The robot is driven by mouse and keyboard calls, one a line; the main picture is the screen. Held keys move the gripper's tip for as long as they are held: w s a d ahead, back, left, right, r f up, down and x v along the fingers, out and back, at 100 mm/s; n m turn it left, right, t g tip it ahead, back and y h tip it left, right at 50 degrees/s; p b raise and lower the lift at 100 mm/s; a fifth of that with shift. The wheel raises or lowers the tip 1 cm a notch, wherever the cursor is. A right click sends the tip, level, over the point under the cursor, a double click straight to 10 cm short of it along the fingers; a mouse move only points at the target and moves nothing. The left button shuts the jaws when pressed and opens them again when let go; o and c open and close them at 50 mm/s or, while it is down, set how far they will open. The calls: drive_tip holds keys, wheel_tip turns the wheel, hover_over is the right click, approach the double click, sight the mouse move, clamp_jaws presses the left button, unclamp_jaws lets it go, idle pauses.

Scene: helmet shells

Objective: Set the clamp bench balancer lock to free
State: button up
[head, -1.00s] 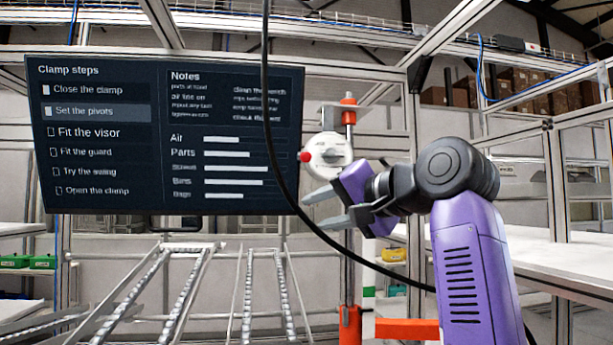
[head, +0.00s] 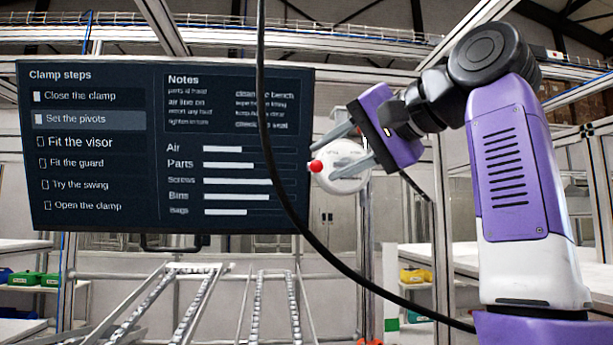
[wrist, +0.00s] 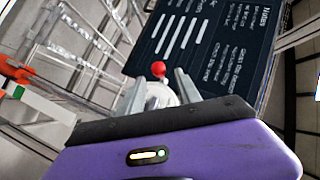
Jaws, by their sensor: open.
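The balancer is a white rounded body (head: 342,184) with a red knob (head: 316,166) on its left side, mounted at a grey post right of the screen. My gripper (head: 322,163) is open, and its two grey fingers reach across the front of the white body, pointing left toward the knob. In the wrist view the red knob (wrist: 158,68) stands just beyond and between the fingertips (wrist: 157,84), with the white body (wrist: 160,96) between the fingers. I cannot tell whether either finger touches it. The fingers hide much of the balancer's face, so the lock's setting cannot be read.
A dark screen (head: 100,190) listing clamp steps, with "Set the pivots" highlighted, stands at the left. A black cable (head: 300,222) hangs before it and curves right. Roller rails (head: 195,305) lie low in front. White benches (head: 465,262) are at the right.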

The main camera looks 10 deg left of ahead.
drive_tip(key=p+x, duration=0.2)
drive_tip(key=x, duration=0.6)
drive_tip(key=shift+c, duration=0.2)
drive_tip(key=shift+r, duration=0.1)
clamp_jaws()
drive_tip(key=shift+d, duration=0.1)
idle(1.1)
